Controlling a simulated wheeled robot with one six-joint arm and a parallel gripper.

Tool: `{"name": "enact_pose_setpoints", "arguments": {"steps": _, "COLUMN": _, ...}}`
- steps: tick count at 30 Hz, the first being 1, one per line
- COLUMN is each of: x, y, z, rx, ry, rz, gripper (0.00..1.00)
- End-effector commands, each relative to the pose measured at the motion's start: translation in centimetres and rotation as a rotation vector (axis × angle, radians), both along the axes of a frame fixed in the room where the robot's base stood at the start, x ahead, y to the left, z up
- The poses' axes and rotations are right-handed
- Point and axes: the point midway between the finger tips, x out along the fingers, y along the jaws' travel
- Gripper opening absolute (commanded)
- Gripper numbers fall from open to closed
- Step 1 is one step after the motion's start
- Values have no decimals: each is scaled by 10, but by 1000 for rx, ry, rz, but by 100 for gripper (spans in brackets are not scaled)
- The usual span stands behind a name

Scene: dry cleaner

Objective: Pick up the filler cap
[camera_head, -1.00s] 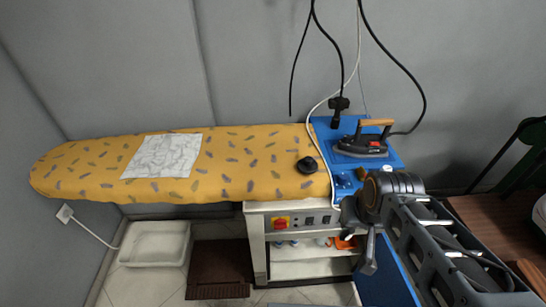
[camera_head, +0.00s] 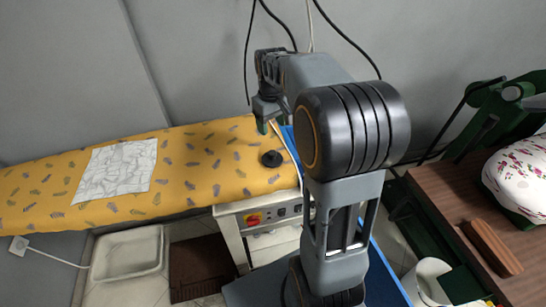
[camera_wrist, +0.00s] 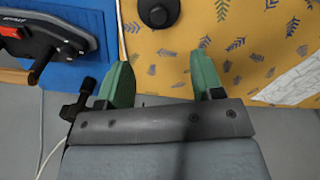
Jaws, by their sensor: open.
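The filler cap, a round black knob-topped piece (camera_head: 271,159), lies on the yellow patterned ironing board (camera_head: 205,165) near its right end. In the wrist view it shows at the top edge, partly cut off (camera_wrist: 158,12). My gripper (camera_head: 262,122) has green fingers and is in the air over the board's right end, above and behind the cap in the head view. In the wrist view the gripper (camera_wrist: 160,75) is open with nothing between its fingers, and the cap lies beyond the gap between the fingertips.
An iron (camera_wrist: 50,32) stands on the blue mat (camera_wrist: 90,75) beside the board; my arm hides it in the head view. A white cloth (camera_head: 115,172) lies on the board. Black cables (camera_head: 345,38) hang behind. A wooden table (camera_head: 445,205) stands at right.

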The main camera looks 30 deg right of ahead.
Motion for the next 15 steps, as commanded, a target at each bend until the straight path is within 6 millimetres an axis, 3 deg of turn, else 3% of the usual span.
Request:
{"name": "enact_pose_setpoints", "arguments": {"steps": 9, "x": 1, "y": -3, "z": -55, "rx": 2, "ry": 7, "rz": -1, "gripper": 61}}
{"name": "enact_pose_setpoints", "arguments": {"steps": 15, "x": 1, "y": -4, "z": -74, "rx": 1, "ry": 4, "rz": -2, "gripper": 61}}
